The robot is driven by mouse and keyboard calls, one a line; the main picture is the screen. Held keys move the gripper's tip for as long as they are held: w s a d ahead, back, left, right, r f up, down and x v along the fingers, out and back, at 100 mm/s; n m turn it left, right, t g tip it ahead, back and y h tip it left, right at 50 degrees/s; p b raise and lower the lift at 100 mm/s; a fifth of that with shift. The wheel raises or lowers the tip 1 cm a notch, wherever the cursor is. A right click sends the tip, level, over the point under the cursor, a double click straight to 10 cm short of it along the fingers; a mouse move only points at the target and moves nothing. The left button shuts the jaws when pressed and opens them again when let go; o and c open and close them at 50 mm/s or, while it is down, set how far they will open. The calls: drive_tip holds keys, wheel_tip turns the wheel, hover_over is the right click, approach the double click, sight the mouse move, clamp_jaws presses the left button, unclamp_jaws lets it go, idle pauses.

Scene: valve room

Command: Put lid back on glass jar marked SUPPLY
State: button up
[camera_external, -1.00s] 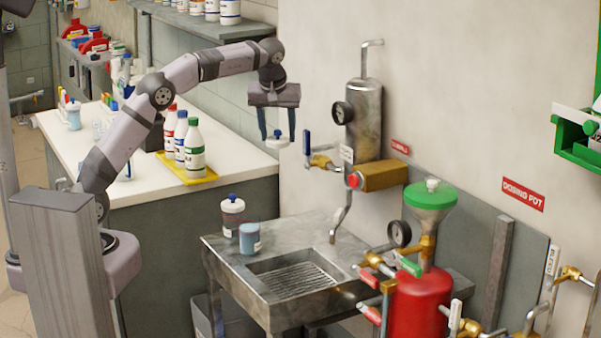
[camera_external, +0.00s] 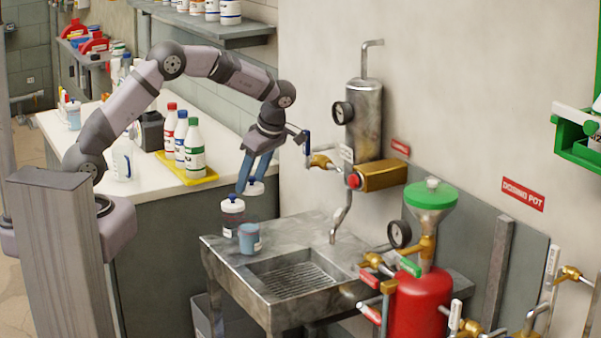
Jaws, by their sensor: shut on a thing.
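My gripper (camera_external: 252,182) is shut on a small white lid (camera_external: 254,189) and holds it in the air, tilted fingers pointing down. An open glass jar (camera_external: 250,239) with blue contents stands on the left part of the steel sink top, below the held lid and clearly apart from it. A second jar (camera_external: 232,218) with a white lid and blue knob stands just behind and left of it, close to the held lid in the picture. The jar labels are too small to read, so I cannot tell which is marked SUPPLY.
The steel sink (camera_external: 292,276) has a grated basin right of the jars. A sampling cylinder (camera_external: 364,120) with pipe and blue-handled valve is on the wall at right. A red dosing pot (camera_external: 420,300) stands further right. Bottles in a yellow tray (camera_external: 188,176) stand on the counter behind.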

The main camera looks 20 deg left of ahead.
drive_tip(key=shift+s+a+f+n, duration=0.3)
drive_tip(key=shift+s+a+n, duration=0.05)
drive_tip(key=shift+s+n, duration=0.15)
drive_tip(key=shift+f, duration=0.15)
wheel_tip(320, 180, down, 6)
drive_tip(key=b, duration=0.4)
idle(0.4)
drive_tip(key=shift+f+b, duration=0.2)
drive_tip(key=shift+b, duration=0.25)
idle(2.3)
idle(0.3)
drive_tip(key=o, duration=1.6)
drive_tip(key=shift+r, duration=0.1)
